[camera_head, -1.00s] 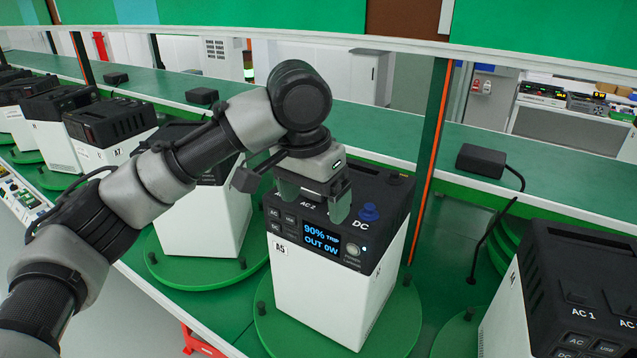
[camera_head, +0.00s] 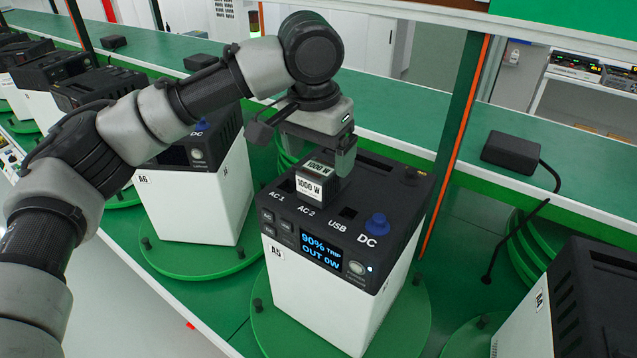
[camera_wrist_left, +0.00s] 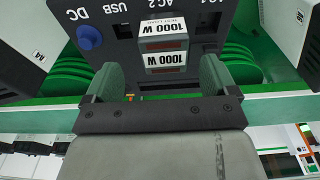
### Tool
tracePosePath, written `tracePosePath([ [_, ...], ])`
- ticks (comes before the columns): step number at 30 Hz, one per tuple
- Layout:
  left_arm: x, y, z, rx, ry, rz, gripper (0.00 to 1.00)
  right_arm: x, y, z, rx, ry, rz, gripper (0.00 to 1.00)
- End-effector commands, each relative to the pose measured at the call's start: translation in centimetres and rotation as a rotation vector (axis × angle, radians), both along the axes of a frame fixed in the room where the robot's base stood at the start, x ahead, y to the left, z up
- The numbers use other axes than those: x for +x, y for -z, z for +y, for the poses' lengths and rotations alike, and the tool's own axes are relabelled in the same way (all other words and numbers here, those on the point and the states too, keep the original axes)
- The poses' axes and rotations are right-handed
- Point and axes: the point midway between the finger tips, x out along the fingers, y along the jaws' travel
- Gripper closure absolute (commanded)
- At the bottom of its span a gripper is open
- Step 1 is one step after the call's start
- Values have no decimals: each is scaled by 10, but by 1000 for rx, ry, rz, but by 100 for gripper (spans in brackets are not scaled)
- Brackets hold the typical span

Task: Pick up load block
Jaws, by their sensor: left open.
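The load block (camera_head: 317,184), a small black block with white "1000 W" labels, stands on top of the power unit marked A5 (camera_head: 330,290), by the AC sockets. In the left wrist view the load block (camera_wrist_left: 163,47) lies ahead, roughly centred between the fingers, with a gap on each side. My left gripper (camera_head: 320,158) is open, its fingers just above and behind the block in the head view. The left wrist view shows both fingers (camera_wrist_left: 160,82) apart and nothing gripped. My right gripper is not in view.
A blue knob (camera_head: 377,224) stands up beside the block near the DC label. Unit A6 (camera_head: 200,200) is on the left and another unit (camera_head: 590,300) on the right, close by. A black adapter with a cable (camera_head: 511,152) sits on the green shelf behind.

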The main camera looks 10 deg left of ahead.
Motion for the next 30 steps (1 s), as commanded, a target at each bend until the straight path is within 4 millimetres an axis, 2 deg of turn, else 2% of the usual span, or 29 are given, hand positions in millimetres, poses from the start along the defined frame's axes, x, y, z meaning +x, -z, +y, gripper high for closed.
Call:
tracePosePath([
  [5, 1, 11, 1, 1, 1, 1, 13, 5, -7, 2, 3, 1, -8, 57],
  [10, 5, 36, 4, 2, 1, 2, 13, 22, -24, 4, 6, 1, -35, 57],
  [15, 7, 55, 2, 0, 2, 0, 13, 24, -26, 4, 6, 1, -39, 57],
  [22, 7, 58, 2, 0, 2, -1, 13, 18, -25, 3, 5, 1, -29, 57],
  [23, 7, 58, 2, 0, 2, -1, 14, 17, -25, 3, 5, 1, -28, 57],
  [30, 7, 58, 2, 0, 2, -1, 51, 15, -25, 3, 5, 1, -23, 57],
])
